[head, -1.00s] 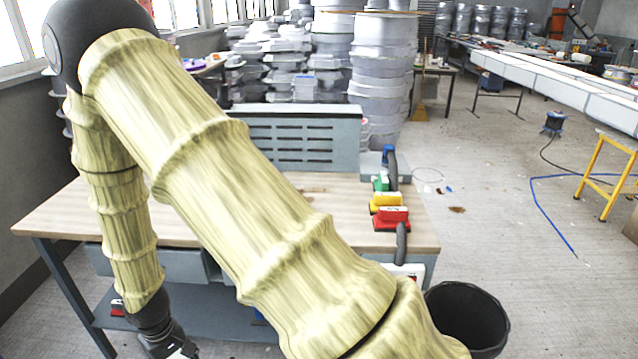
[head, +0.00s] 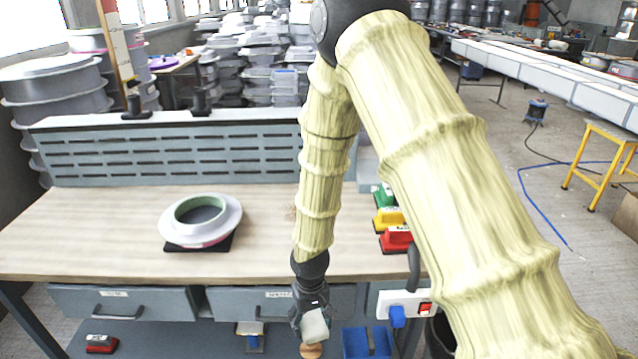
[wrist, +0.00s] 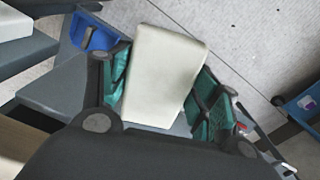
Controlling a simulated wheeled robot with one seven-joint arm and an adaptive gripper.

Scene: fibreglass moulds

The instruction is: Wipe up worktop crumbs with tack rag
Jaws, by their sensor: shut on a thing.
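My gripper (head: 308,308) hangs in front of the workbench's front edge, below the level of the worktop (head: 90,225). It is shut on a pale cream, folded-looking block, likely the tack rag (head: 315,326). In the wrist view the rag (wrist: 163,75) sits between the two green-padded fingers. A small brownish patch, possibly the crumbs (head: 291,213), shows on the worktop just left of my forearm. The forearm may hide more of it.
A white ring mould (head: 228,222) stands on a dark pad on the worktop's left half. Green, yellow and red (head: 396,239) handled blocks line the right end. A slotted back panel (head: 90,158) closes the rear. Drawers (head: 120,303), a power strip (head: 398,305) and a blue bin (head: 367,342) lie below.

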